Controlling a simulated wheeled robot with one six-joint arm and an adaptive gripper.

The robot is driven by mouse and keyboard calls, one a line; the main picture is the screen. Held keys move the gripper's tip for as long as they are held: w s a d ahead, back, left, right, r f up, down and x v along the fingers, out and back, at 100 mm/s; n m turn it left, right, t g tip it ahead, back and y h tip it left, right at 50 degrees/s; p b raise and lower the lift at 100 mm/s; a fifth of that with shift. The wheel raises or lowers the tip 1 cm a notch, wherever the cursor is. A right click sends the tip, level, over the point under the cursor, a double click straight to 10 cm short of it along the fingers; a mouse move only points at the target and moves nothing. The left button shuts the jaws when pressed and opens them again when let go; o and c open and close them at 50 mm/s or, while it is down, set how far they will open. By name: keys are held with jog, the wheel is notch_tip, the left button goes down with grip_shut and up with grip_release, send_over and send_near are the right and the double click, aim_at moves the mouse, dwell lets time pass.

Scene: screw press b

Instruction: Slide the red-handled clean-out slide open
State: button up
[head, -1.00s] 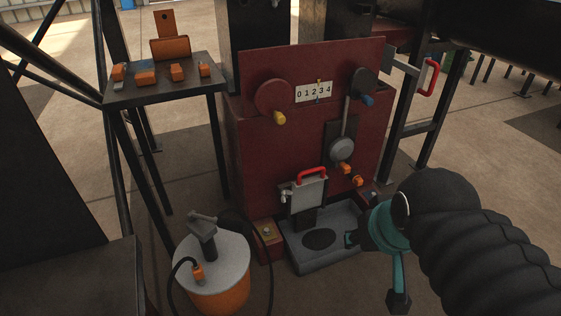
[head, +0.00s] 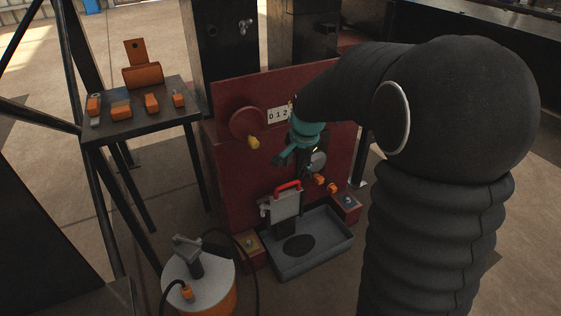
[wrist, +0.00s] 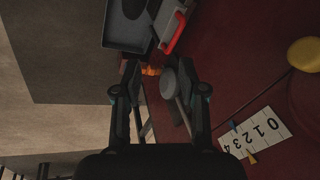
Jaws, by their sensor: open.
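A grey plate (head: 285,206) with a red handle (head: 287,186) along its top stands at the lower front of the dark red press, above a tray. The red handle also shows at the top of the wrist view (wrist: 175,34). My gripper (head: 296,164) is open and empty, in front of the press face and above the red handle, apart from it. In the wrist view, my gripper's fingers (wrist: 159,72) are spread, with the round grey lever end (wrist: 168,82) seen between them. A second red handle, at the press's right side earlier, is hidden now.
The grey tray (head: 331,254) lies on the floor below the plate. A yellow-knobbed wheel (head: 243,123) and a number scale (wrist: 257,137) are on the press face. A drum (head: 205,268) stands front left, and a small table (head: 143,124) with orange blocks stands left.

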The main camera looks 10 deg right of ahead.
aim_at(287, 184)
jog(key=shift+w+f+m+g+p, duration=0.2)
jog(key=shift+w+f+m+p, duration=0.5)
jog(key=shift+w+f, duration=1.8)
jog(key=shift+w+f+m+g+p, duration=0.3)
jog(key=shift+w+f+m, duration=0.9)
jog(key=shift+f, duration=2.3)
jog(key=shift+w+f+m+g+p, duration=0.1)
jog(key=shift+w+f+m+p, duration=0.5)
jog(key=shift+w+f, duration=2)
jog(key=shift+s+f, duration=0.4)
jog(key=shift+s, duration=0.05)
grip_shut()
